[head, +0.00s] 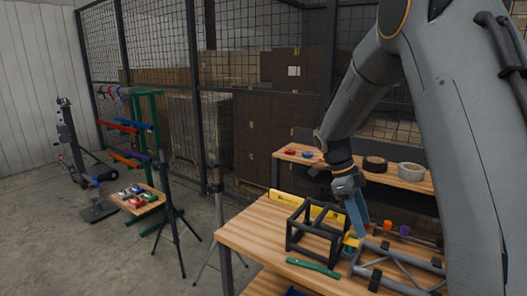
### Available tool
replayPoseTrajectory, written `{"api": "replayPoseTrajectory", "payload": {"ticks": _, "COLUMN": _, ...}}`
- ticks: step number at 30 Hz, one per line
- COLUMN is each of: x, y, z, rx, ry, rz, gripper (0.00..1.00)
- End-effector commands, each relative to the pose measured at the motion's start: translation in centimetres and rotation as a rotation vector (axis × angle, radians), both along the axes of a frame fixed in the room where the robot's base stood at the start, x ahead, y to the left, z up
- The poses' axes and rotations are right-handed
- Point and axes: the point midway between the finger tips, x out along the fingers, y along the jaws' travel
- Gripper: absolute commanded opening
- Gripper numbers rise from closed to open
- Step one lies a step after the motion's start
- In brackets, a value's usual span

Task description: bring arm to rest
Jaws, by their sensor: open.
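My arm comes down from the upper right of the head view. My gripper (358,232), with blue fingers, points down over the wooden workbench (250,230). It is open, but the gap between its fingers is hard to make out from this side. Its fingertips are close to a small yellow part (352,243) beside the black cube frame (312,232). I cannot tell whether they touch it. I see nothing clearly held.
A grey tubular frame (400,263) and a green strip (313,267) lie on the bench. A yellow level (290,200) lies behind the cube frame. Rolls of tape (410,170) stand on a back shelf. A green rack (150,120) and tripod stand left; open floor lies between.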

Motion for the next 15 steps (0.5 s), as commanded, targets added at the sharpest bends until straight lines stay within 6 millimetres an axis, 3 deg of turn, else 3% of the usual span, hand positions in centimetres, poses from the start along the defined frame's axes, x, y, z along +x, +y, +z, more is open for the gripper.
{"api": "replayPoseTrajectory", "payload": {"ticks": 15, "x": -2.9, "y": 2.4, "z": -2.5, "rx": 0.185, "ry": 0.081, "rz": 0.384, "gripper": 0.44}}
